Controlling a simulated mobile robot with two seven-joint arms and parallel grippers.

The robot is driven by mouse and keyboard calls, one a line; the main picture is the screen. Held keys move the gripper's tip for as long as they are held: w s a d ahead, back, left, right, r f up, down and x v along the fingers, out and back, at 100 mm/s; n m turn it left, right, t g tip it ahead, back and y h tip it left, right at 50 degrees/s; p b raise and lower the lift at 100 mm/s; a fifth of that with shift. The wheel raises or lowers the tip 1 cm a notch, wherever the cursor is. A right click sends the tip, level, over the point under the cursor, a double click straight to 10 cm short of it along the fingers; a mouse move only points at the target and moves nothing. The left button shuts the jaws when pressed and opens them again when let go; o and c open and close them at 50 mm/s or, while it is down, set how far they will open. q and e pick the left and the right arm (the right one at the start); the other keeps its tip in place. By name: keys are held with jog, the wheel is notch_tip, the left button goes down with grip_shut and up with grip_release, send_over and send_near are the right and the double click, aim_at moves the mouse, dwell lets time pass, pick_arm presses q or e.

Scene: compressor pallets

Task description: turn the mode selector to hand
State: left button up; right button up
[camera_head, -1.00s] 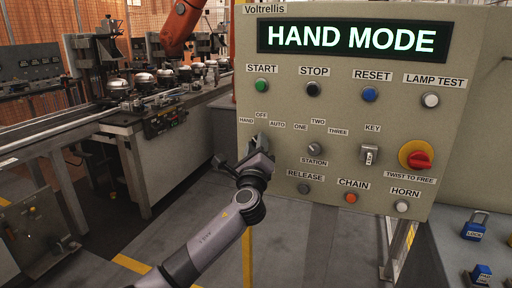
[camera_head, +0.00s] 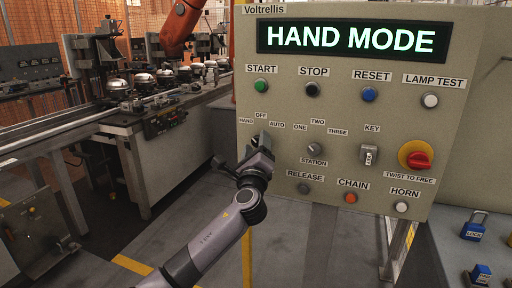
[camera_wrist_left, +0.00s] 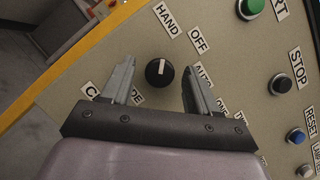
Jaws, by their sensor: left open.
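The mode selector (camera_wrist_left: 160,72) is a round black knob with a white pointer mark, seen in the left wrist view. The mark points up toward the HAND label (camera_wrist_left: 166,19), with OFF (camera_wrist_left: 198,40) and AUTO to its right. My left gripper (camera_wrist_left: 157,92) is open, with one finger on either side of the knob and visible gaps on both sides. In the head view my left gripper (camera_head: 257,143) covers the knob below the HAND, OFF and AUTO labels. The display (camera_head: 352,39) reads HAND MODE in lit letters. My right gripper is out of view.
The control panel (camera_head: 222,178) also carries the station selector (camera_head: 315,149), key switch (camera_head: 368,155), red stop knob (camera_head: 417,158) and several push buttons close to the gripper. A conveyor line (camera_head: 130,125) stands at the left. Blue padlocks (camera_head: 474,228) are at the lower right.

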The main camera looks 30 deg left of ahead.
pick_arm(q)
jog(key=v, duration=0.7)
jog(key=shift+b, duration=0.3)
jog(key=shift+s, duration=0.1)
jog(key=s+d+f+n+g+h+p, duration=0.1)
jog(key=s+d+f+n+g+h, duration=0.2)
jog(key=f, duration=0.8)
jog(key=s+d+f+n+g+h+p, duration=0.1)
jog(key=s+d+f+n+h, duration=0.35)
jog(key=f, duration=0.65)
jog(key=s+d+f+n+g+h, duration=0.2)
jog(key=s+f+n, duration=0.3)
jog(key=s, duration=0.4)
jog(key=s+d+f+n+g+h+p, duration=0.1)
jog(key=s+d+f+n, duration=0.4)
jog(key=s, duration=0.5)
jog(key=shift+s+d+n+g+h, duration=0.2)
jog(key=shift+s+n+g+h, duration=0.25)
jog(key=shift+h, duration=0.7)
